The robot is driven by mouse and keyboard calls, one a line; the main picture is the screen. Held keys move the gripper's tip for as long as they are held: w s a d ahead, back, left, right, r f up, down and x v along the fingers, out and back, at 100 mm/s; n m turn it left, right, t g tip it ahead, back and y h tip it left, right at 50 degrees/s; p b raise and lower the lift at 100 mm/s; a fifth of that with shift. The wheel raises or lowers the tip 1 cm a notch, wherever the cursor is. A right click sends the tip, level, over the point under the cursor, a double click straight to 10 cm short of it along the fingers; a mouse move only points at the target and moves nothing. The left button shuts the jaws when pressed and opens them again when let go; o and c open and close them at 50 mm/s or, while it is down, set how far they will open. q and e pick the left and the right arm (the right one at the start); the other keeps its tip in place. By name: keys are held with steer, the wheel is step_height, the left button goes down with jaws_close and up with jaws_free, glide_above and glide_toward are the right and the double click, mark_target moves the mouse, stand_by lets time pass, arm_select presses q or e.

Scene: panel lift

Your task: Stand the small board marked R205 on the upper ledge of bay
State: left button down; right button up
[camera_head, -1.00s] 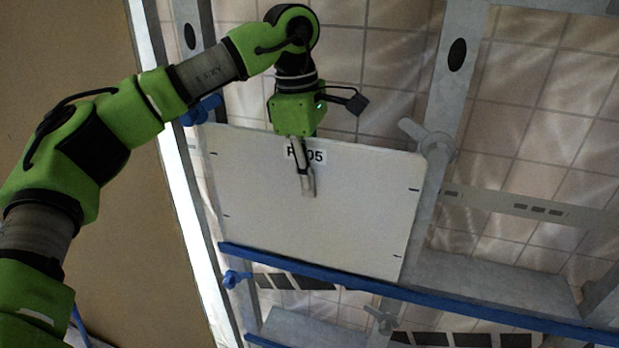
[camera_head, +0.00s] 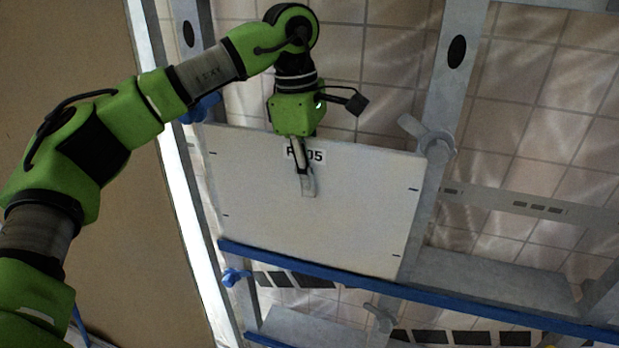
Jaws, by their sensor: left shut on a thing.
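The small white board (camera_head: 330,220) carries a label reading R and 05, the middle partly hidden by my gripper finger. It stands nearly upright in the bay between two metal uprights. Its lower edge is at the blue-edged upper ledge (camera_head: 330,274); I cannot tell whether it bears fully on it. My right gripper is not in view.
A grey wing-shaped clamp (camera_head: 427,135) sits on the right upright by the board's top right corner. A blue knob (camera_head: 203,108) is near the top left corner. Another blue knob (camera_head: 235,276) is below the ledge. The ledge to the right (camera_head: 500,284) is bare. A tiled wall stands behind.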

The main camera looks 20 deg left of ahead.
arm_select(q)
steer(key=shift+f+b, duration=0.65)
steer(key=shift+f, duration=0.35)
stand_by(1.0)
steer(key=shift+w+p, duration=0.1)
steer(key=shift+p, duration=0.25)
stand_by(2.1)
stand_by(0.4)
steer(key=c, duration=2.1)
jaws_free()
steer(key=shift+r+p, duration=1.15)
steer(key=shift+r, duration=0.25)
